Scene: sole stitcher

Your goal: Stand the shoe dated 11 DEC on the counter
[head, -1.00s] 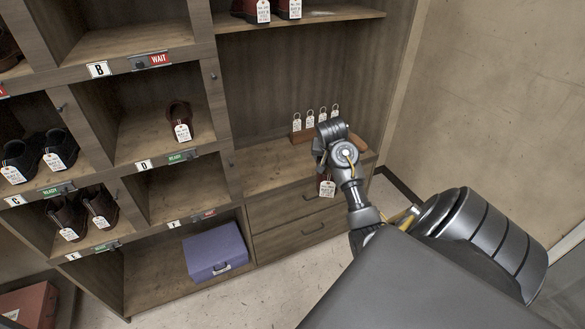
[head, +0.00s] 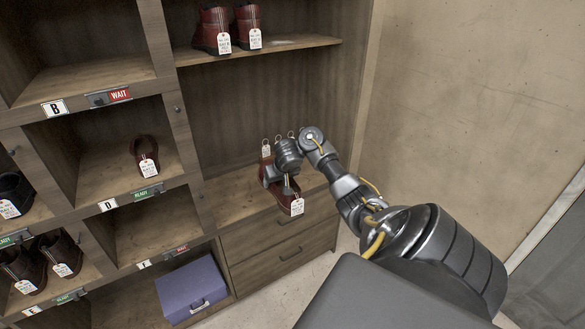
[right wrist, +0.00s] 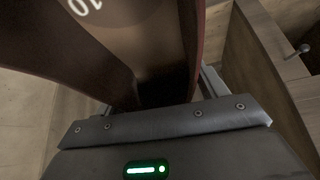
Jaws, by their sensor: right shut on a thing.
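My right gripper (head: 285,184) is shut on a dark red shoe (head: 284,196) with a white tag (head: 297,207), above the front of the wooden counter (head: 225,198). The arm hides much of the shoe. I cannot tell whether it touches the counter, and its date is too small to read. In the right wrist view the held shoe (right wrist: 165,45) fills the upper middle, with its opening and a pale size number inside facing the camera. My left gripper is not in view.
Boots (head: 212,30) stand on the shelf above. Tagged shoes fill some left cubbies, such as a single brown shoe (head: 145,152). A purple box (head: 190,288) sits low. The counter's left part is clear.

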